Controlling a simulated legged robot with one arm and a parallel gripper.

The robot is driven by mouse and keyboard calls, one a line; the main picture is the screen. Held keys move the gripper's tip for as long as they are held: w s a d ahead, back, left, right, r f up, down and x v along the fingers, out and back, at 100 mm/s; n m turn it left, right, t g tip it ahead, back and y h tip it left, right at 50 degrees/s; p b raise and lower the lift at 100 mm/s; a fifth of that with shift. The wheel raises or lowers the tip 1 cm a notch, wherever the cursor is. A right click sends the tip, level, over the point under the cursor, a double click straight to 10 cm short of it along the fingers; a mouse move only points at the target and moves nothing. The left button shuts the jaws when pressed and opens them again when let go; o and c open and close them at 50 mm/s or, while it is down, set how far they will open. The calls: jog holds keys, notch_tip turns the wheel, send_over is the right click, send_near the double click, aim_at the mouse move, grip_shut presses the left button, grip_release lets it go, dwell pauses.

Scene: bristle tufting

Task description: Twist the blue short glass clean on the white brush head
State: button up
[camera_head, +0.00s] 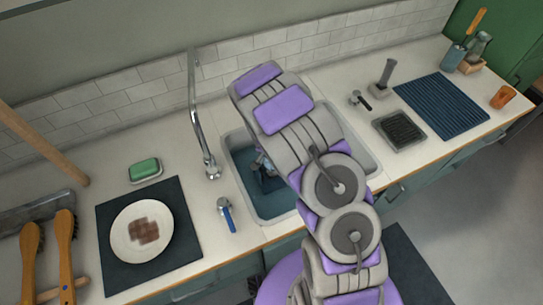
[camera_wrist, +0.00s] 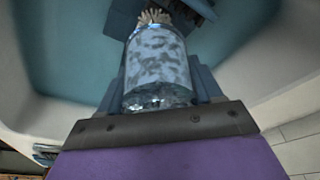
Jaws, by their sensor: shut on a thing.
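The blue short glass (camera_wrist: 157,62) is in my gripper (camera_wrist: 158,80), seen in the wrist view between two dark blue-grey fingers. Its wall is clear pale blue with dark patchy smears. The pale bristles of the white brush head (camera_wrist: 154,17) show at the glass's far end. I cannot tell how deep the bristles sit inside the glass. In the head view, my gripper (camera_head: 266,172) reaches down into the sink, and my arm hides most of the glass and brush.
The blue sink basin (camera_head: 272,205) surrounds the gripper, with a chrome faucet (camera_head: 196,115) at its left. A plate (camera_head: 126,240) on a dark mat, a green sponge (camera_head: 145,169) and a blue-handled tool (camera_head: 227,214) lie to the left. A ribbed blue mat (camera_head: 441,105) lies bare at right.

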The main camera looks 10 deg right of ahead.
jog(key=shift+r, duration=0.1)
jog(key=shift+w+d+r+p+v, duration=0.1)
jog(key=shift+w+d+p+v, duration=0.25)
jog(key=shift+v, duration=1.25)
jog(key=shift+w+d+r+p+v, duration=0.1)
jog(key=shift+w+p+v, duration=0.35)
jog(key=shift+v, duration=1.15)
jog(key=shift+w+d+r+p+v, duration=0.15)
jog(key=shift+p+v, duration=0.45)
jog(key=shift+v, duration=0.95)
